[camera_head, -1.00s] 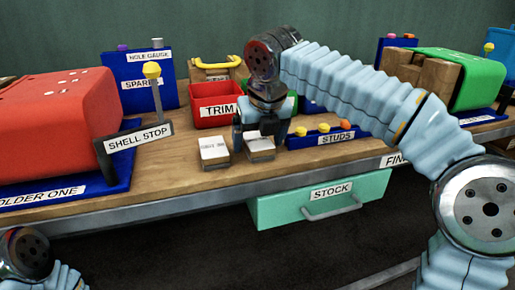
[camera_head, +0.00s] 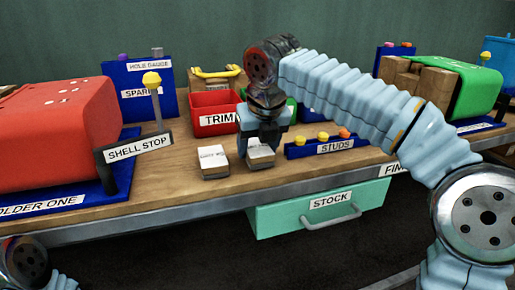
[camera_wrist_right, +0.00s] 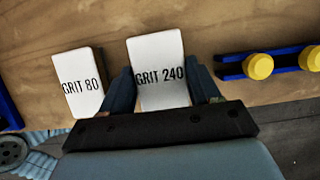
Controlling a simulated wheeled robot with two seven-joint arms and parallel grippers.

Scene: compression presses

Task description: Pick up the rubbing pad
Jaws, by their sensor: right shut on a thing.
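Two white-topped rubbing pads are at the front of the wooden bench. The left pad (camera_head: 213,160), marked GRIT 80 in the right wrist view (camera_wrist_right: 80,85), stands free. The right pad (camera_head: 260,156), marked GRIT 240 in the wrist view (camera_wrist_right: 157,62), is between the fingers of my right gripper (camera_head: 263,142). The right gripper (camera_wrist_right: 163,92) is shut on its two sides, from above. I cannot tell whether that pad is clear of the bench. My left gripper is out of view; only part of my left arm shows at the lower left.
A red TRIM bin (camera_head: 214,112) stands behind the pads. A blue STUDS rack (camera_head: 330,147) is close on the right. The SHELL STOP lever (camera_head: 153,110) and red press (camera_head: 55,135) are on the left. A green STOCK drawer (camera_head: 285,216) hangs below the bench edge.

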